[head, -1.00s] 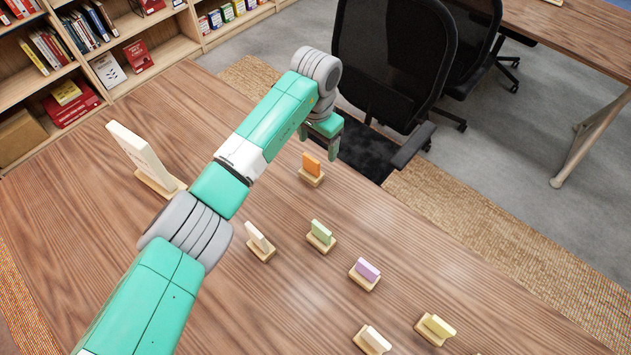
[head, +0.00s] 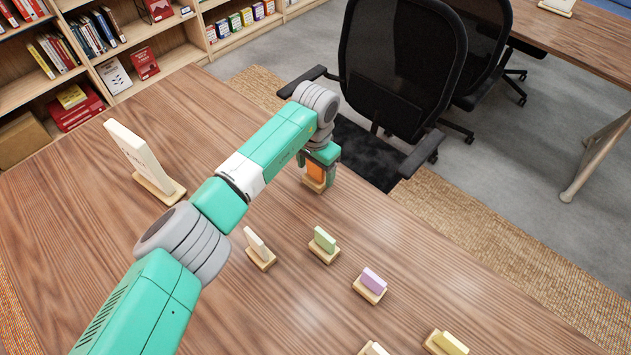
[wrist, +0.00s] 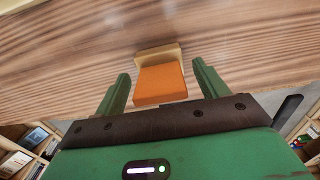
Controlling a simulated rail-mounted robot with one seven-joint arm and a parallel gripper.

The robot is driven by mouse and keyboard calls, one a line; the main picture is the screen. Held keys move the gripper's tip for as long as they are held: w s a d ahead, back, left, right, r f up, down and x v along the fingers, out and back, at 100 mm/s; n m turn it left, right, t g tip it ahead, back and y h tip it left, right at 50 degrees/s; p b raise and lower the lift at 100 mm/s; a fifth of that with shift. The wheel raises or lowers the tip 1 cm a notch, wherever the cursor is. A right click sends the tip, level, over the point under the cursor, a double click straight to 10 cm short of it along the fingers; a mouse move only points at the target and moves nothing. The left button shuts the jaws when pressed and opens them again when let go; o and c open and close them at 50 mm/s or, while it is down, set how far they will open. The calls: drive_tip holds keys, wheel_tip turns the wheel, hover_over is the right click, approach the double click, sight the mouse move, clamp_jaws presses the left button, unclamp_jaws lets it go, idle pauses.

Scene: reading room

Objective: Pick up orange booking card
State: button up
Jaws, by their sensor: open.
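The orange booking card (head: 315,171) stands in a small wooden holder (head: 314,186) near the far edge of the table. My gripper (head: 320,172) is right over it in the head view and partly covers it. In the wrist view the card (wrist: 160,84) lies between the two green fingers of my gripper (wrist: 161,88), with a visible gap on each side. Its wooden holder (wrist: 158,50) is beyond the fingertips. My gripper is open and holds nothing.
Other holders carry a cream card (head: 255,242), a green card (head: 324,239), a purple card (head: 373,280) and a yellow card (head: 452,343). A larger cream sign (head: 136,152) stands at left. A black chair (head: 400,70) is just past the table edge.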

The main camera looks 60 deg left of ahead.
drive_tip(key=shift+c, duration=0.2)
drive_tip(key=c, duration=1.3)
wheel_tip(320, 180, up, 4)
drive_tip(key=p, duration=0.2)
drive_tip(key=shift+r+p, duration=0.1)
drive_tip(key=shift+p, duration=0.2)
drive_tip(key=shift+c, duration=0.2)
drive_tip(key=s+d+p, duration=0.5)
drive_tip(key=s+d, duration=0.6)
drive_tip(key=shift+s+d+r, duration=0.15)
drive_tip(key=shift+d+r, duration=0.05)
drive_tip(key=shift+r, duration=0.25)
